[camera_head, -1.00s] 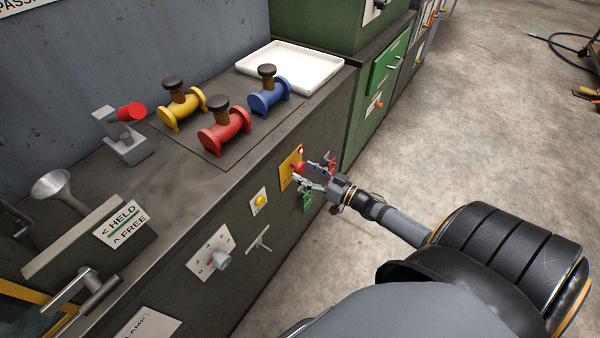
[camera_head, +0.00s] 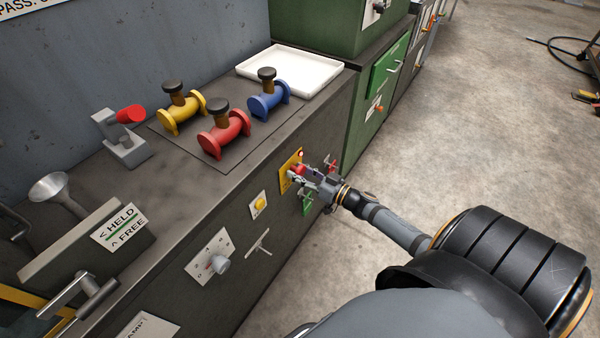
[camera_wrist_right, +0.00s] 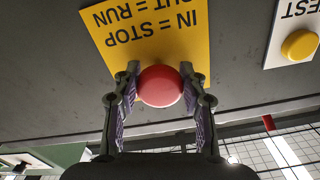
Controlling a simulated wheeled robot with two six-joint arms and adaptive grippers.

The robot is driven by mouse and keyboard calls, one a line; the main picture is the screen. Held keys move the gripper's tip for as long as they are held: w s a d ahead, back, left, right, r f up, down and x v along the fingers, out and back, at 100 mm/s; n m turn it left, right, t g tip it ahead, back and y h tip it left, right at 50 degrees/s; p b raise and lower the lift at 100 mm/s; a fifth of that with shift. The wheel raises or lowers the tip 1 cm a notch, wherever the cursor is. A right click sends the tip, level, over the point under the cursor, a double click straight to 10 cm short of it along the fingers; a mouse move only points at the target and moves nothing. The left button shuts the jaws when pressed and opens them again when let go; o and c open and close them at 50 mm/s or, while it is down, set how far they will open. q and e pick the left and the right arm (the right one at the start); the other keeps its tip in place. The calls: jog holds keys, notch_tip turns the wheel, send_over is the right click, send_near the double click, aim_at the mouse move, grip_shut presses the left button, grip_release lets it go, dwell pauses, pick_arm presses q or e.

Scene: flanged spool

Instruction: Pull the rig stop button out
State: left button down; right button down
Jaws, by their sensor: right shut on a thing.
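The rig stop button is a red round knob (camera_wrist_right: 160,86) on a yellow plate (camera_wrist_right: 120,30) on the dark bench front. The plate reads "IN = STOP", "OUT = RUN", upside down in the right wrist view. In the head view the red button (camera_head: 299,170) shows just beyond my right gripper (camera_head: 303,174). In the right wrist view my right gripper (camera_wrist_right: 160,88) has one finger on each side of the button, shut on it. Whether the button is in or out I cannot tell. My left gripper is not in view.
A yellow button (camera_head: 260,202) on a white plate and a grey rotary knob (camera_head: 220,264) sit along the same front. Red, yellow and blue spools (camera_head: 224,133) and a white tray (camera_head: 290,69) stand on the bench top.

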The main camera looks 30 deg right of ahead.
jog(key=shift+s+d+r+p, duration=0.1)
jog(key=shift+s+d+p, duration=0.05)
jog(key=shift+s+p, duration=0.25)
jog(key=shift+s+d, duration=0.15)
jog(key=shift+s, duration=0.3)
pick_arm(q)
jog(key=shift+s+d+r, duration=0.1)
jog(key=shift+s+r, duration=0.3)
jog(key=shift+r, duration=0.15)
pick_arm(e)
jog(key=c, duration=0.7)
grip_release()
jog(key=shift+d, duration=0.1)
jog(key=v, duration=1.2)
